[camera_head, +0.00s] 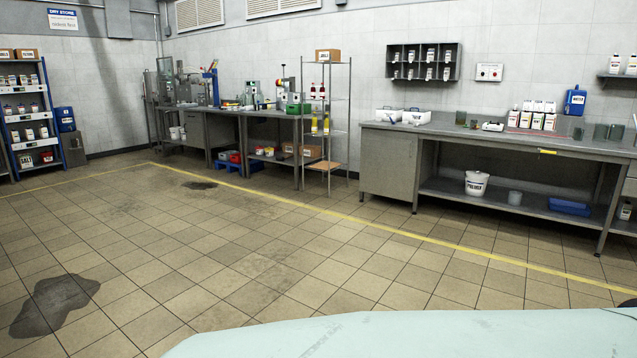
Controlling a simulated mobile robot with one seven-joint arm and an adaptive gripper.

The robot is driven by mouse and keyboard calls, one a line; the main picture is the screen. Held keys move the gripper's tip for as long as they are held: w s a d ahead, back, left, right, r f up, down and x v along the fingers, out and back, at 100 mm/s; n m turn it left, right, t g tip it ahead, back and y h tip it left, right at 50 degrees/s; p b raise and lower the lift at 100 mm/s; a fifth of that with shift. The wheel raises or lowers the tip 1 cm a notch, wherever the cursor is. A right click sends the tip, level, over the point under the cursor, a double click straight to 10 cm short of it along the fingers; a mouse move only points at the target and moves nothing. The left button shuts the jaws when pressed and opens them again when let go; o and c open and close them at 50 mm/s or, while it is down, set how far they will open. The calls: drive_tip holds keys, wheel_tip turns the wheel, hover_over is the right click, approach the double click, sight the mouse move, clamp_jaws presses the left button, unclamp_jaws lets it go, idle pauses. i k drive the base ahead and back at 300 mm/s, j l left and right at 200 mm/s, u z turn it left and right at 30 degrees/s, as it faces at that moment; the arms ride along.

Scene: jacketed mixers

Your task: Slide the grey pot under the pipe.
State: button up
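I cannot pick out a grey pot for certain in the head view. My gripper is not in view.
A long grey bench (390,165) stands along the back wall at the right, with a wire rack (328,130) to its left. A blue-framed shelf (30,110) is at the far left. The tiled floor (250,240) is open, with dark stains (55,303) and a yellow line.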

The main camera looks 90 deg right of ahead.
sight(515, 198)
drive_tip(key=z, duration=3.9)
drive_tip(key=i, duration=4.5)
drive_tip(key=i+j, duration=0.1)
drive_tip(key=i, duration=0.4)
drive_tip(key=i+j, duration=0.1)
drive_tip(key=i, duration=0.4)
drive_tip(key=i+j+z, duration=0.1)
drive_tip(key=i, duration=0.4)
